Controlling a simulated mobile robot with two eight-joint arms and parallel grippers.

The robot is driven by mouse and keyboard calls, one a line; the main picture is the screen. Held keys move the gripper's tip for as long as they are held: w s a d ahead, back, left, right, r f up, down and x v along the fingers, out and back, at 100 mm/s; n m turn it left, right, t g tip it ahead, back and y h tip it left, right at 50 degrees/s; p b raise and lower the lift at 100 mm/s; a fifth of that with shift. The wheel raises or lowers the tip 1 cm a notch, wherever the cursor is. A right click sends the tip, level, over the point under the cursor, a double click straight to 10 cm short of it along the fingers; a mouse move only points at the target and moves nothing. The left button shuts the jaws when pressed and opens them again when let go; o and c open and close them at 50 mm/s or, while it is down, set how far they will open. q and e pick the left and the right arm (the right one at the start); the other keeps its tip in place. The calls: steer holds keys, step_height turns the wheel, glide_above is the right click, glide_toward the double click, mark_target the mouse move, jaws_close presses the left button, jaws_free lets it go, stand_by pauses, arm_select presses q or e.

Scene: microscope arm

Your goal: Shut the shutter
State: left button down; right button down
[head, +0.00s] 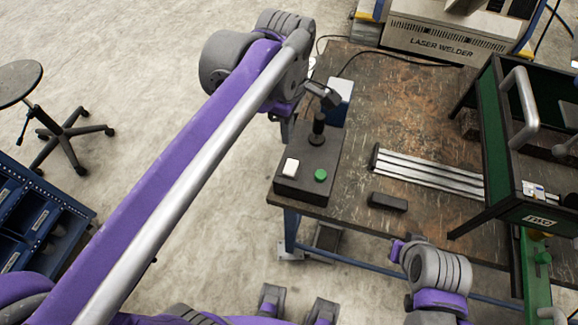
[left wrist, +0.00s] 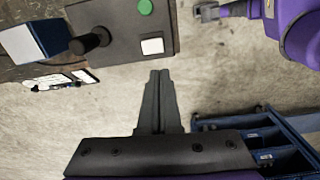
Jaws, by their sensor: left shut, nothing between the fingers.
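No part is plainly marked as a shutter. A dark control box (head: 306,180) sits at the table's near left corner. It carries a white rocker or button (head: 290,167), a green button (head: 320,175) and a black upright knob (head: 318,130). The left wrist view also shows the white button (left wrist: 152,46), green button (left wrist: 145,7) and knob (left wrist: 90,40). My left gripper (left wrist: 160,73) is shut and empty, over the floor beside the box's edge, apart from the white button. In the head view, my left gripper (head: 287,128) is partly hidden. My right gripper (head: 397,250) is by the table's front edge, its fingers unclear.
A blue and white box (head: 339,100) stands behind the knob. Metal rails (head: 430,172) and a small black block (head: 387,202) lie on the table (head: 400,105). A laser welder (head: 440,45) and a green-sided frame (head: 488,110) stand beyond. A stool (head: 65,135) is at left.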

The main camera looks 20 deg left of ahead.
mark_target(289, 171)
arm_select(q)
steer(key=shift+w+d+r+n, duration=0.15)
steer(key=shift+w+n, duration=0.05)
steer(key=shift+n, duration=0.2)
step_height(289, 171, down, 14)
steer(key=shift+b, duration=0.6)
steer(key=shift+s, duration=0.1)
steer(key=shift+f, duration=0.25)
steer(key=shift+r, duration=0.1)
steer(key=shift+w+r, duration=0.25)
steer(key=shift+w, duration=0.5)
